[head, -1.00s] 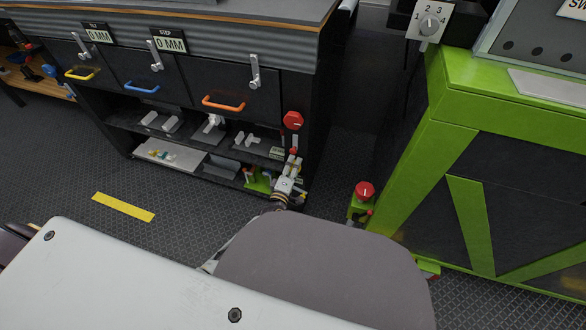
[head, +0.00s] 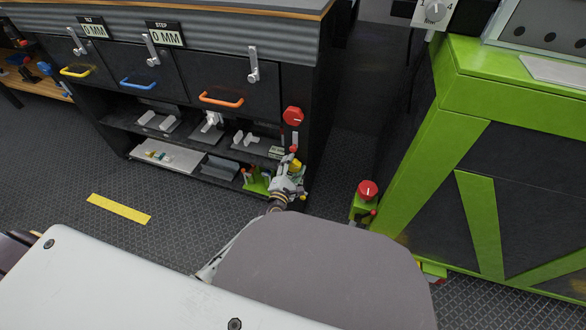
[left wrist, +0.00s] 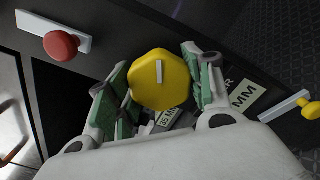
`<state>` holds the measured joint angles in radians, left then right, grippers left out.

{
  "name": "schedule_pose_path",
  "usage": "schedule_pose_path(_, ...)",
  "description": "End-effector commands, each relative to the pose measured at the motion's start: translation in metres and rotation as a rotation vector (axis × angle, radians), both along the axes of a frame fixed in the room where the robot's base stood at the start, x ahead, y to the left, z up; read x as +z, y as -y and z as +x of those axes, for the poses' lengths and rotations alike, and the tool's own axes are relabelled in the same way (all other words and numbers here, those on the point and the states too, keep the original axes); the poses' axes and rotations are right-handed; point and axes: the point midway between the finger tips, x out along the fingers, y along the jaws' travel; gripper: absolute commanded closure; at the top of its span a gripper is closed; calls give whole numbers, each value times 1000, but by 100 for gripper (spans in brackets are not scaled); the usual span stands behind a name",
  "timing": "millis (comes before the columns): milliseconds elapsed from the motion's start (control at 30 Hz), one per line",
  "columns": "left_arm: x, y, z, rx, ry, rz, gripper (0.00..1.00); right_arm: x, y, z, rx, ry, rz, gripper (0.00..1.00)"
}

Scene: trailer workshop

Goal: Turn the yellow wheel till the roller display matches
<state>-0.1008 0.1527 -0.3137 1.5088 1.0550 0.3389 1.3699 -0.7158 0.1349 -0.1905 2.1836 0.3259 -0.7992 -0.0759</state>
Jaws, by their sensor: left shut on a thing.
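The yellow wheel (left wrist: 160,80), a knob with a pale pointer line, sits between the green-padded fingers of my left gripper (left wrist: 158,88) in the left wrist view. The gripper is shut on it. In the head view, my left gripper (head: 291,172) is at the right end of the black cabinet, with a bit of yellow showing at its fingers. A small display reading about 35 MM (left wrist: 167,117) is partly hidden behind the fingers. A white plate ending in MM (left wrist: 244,96) shows beside them. My right gripper is not in view.
A red knob (head: 293,116) is on the cabinet above my gripper; a red button (left wrist: 61,45) shows in the wrist view. Another red knob (head: 368,190) stands by the green bench (head: 452,95). Two signs (head: 166,35) on the cabinet read 0 MM. The floor in front is mostly clear.

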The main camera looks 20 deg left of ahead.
Motion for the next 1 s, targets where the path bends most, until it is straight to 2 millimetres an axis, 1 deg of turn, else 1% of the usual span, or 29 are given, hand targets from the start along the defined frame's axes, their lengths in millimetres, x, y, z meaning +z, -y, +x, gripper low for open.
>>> schedule_pose_path(33,-3,-1,-1,0,-3,-19,73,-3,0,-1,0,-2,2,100)
schedule_pose_path(267,-2,-1,-1,0,-5,-71,73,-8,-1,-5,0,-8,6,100)
schedule_pose_path(633,-2,-1,-1,1,-6,-76,73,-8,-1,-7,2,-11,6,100)
schedule_pose_path(667,-2,-1,-1,1,-6,-76,48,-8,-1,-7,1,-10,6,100)
schedule_pose_path(800,-2,0,0,0,-5,-75,30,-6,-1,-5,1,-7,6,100)
schedule_pose_path(833,-1,0,0,1,-5,-75,27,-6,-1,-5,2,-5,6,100)
schedule_pose_path(1000,-1,0,0,0,-4,-75,27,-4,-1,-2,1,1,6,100)
